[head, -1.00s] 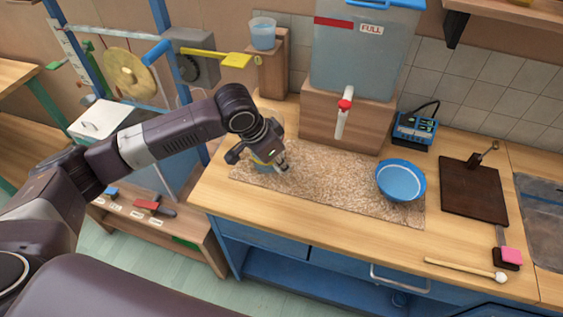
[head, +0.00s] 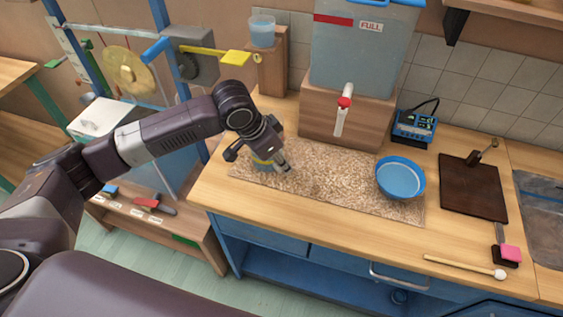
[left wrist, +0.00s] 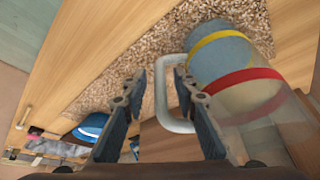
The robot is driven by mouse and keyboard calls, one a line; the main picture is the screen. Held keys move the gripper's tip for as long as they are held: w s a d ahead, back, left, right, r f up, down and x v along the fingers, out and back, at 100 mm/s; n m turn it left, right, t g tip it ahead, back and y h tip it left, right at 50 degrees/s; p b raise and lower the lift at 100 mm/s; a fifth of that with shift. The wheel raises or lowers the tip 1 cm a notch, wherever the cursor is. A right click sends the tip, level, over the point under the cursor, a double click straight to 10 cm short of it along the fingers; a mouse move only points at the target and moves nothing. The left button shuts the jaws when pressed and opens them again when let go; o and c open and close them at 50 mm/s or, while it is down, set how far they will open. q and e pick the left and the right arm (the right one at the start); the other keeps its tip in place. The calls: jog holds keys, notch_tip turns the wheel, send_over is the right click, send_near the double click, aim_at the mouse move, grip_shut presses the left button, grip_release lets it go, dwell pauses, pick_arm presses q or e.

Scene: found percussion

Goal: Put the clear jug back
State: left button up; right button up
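The clear jug (left wrist: 235,70) has a yellow band, a red band and a pale loop handle (left wrist: 163,95). In the head view a small part of the jug (head: 262,163) shows at the left end of the speckled mat (head: 330,180), mostly hidden by my gripper. My left gripper (left wrist: 158,82) is open at the handle. The handle's bar lies between its fingers, with a gap to the left finger; whether the right finger touches it I cannot tell. My right gripper is in neither view.
A wooden block (head: 272,75) with a pale blue tub (head: 262,32) on it stands behind. A large tank (head: 362,55) with a red-topped tap (head: 343,110) stands on a wooden box (head: 320,125). A blue bowl (head: 400,180) sits on the mat's right end. The mat's middle is clear.

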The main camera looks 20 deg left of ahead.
pick_arm(q)
jog(key=b+v, duration=0.1)
jog(key=v, duration=1)
jog(key=shift+s+r, duration=0.1)
